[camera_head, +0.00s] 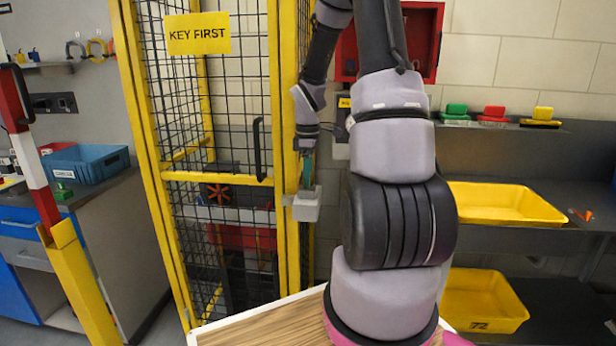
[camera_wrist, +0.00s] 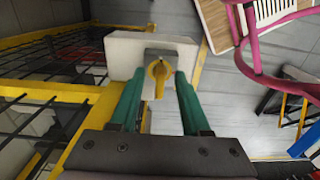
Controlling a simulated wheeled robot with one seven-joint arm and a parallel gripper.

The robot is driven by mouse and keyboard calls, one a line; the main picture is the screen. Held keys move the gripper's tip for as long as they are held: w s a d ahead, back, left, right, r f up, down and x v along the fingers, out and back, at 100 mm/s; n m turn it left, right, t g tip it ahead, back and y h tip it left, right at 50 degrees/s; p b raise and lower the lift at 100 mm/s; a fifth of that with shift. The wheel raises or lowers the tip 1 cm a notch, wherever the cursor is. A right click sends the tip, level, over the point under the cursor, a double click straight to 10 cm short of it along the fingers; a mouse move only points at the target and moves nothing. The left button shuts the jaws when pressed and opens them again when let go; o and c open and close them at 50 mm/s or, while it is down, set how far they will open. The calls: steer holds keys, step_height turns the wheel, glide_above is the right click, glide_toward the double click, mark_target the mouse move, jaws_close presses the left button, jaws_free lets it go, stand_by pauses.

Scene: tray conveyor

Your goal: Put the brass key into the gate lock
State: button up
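The gate lock (camera_head: 306,208) is a pale box on the yellow gate post in the head view. In the wrist view the lock (camera_wrist: 122,52) has a grey plate facing me. The brass key (camera_wrist: 159,82) is at this plate, between my fingers; it looks seated in the lock, but its tip is hidden. My gripper (camera_head: 307,178) is just above the lock in the head view. In the wrist view my gripper (camera_wrist: 159,78) has its green fingers apart, one on each side of the key, with a visible gap to it on both sides.
The yellow mesh gate (camera_head: 270,100) with a "KEY FIRST" sign (camera_head: 197,34) stands left of the lock. A wooden-topped table (camera_head: 265,328) is in front. Yellow trays (camera_head: 505,203) and a shelf are at right. A red-and-white barrier (camera_head: 32,150) stands at far left.

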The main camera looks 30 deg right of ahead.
steer(key=shift+r, duration=0.1)
step_height(320, 180, up, 10)
steer(key=shift+r, duration=0.3)
stand_by(0.3)
stand_by(0.3)
steer(key=s+a+r+m+t+y, duration=0.1)
steer(key=s+a+r+m+t, duration=0.2)
steer(key=s+a+r+m, duration=0.3)
steer(key=s+a+r+m+t+y, duration=0.1)
steer(key=s+a+r+m+t, duration=0.3)
steer(key=s, duration=0.9)
steer(key=a+r+m, duration=0.3)
steer(key=r+m, duration=0.2)
steer(key=shift+s+a+r, duration=0.2)
steer(key=shift+s, duration=0.15)
